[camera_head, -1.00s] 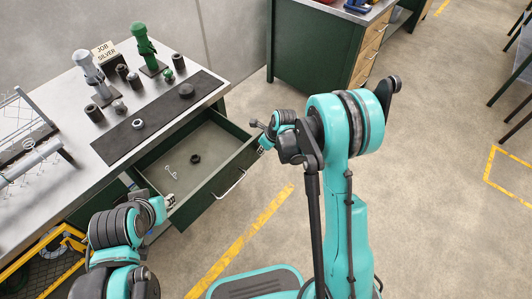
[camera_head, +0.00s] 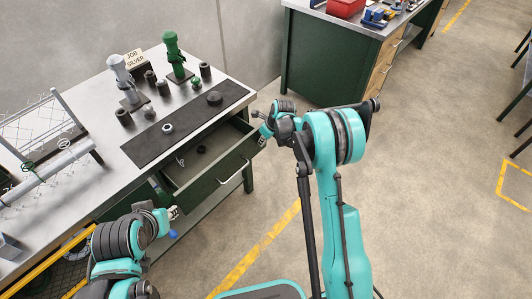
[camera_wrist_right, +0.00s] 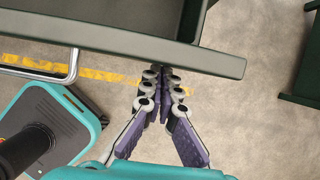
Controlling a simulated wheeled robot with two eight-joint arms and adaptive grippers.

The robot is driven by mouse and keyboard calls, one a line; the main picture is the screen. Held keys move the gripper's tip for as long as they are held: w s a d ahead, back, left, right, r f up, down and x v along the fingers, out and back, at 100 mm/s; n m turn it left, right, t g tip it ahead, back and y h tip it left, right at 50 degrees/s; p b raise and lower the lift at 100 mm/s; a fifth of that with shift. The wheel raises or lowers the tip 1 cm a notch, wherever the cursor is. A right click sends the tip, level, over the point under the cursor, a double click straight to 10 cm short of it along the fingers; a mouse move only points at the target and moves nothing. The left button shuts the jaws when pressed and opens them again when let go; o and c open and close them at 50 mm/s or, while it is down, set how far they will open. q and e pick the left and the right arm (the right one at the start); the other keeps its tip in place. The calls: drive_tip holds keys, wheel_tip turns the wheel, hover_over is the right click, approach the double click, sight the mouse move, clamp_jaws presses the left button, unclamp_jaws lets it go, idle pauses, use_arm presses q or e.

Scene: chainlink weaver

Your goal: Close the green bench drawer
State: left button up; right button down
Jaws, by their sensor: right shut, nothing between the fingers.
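The green bench drawer (camera_head: 215,187) is partly open in the head view, its front panel standing out from the bench. A metal handle (camera_head: 235,172) is on its front. Inside lie a dark ring (camera_head: 202,150) and a small pale item (camera_head: 181,162). My right gripper (camera_head: 263,136) is at the far right end of the drawer front. In the right wrist view its fingers (camera_wrist_right: 164,75) are shut and empty, close against the drawer front (camera_wrist_right: 150,48); contact is unclear. My left gripper (camera_head: 173,212) is near the drawer front's left end; its fingers are too small to read.
The metal bench top (camera_head: 95,115) holds a dark mat (camera_head: 185,127), a green figure (camera_head: 176,55), a silver figure (camera_head: 126,80) and several dark cylinders. Another green bench (camera_head: 335,55) is behind.

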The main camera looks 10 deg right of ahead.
sight(243, 127)
drive_tip(key=w+a, duration=0.2)
drive_tip(key=w, duration=0.1)
drive_tip(key=w+a, duration=0.2)
drive_tip(key=w, duration=0.1)
drive_tip(key=w+a, duration=0.2)
drive_tip(key=w, duration=0.1)
use_arm(q)
drive_tip(key=shift+r, duration=0.25)
use_arm(e)
drive_tip(key=shift+w+a, duration=0.3)
use_arm(q)
drive_tip(key=shift+s+d, duration=0.1)
use_arm(e)
drive_tip(key=shift+r, duration=0.1)
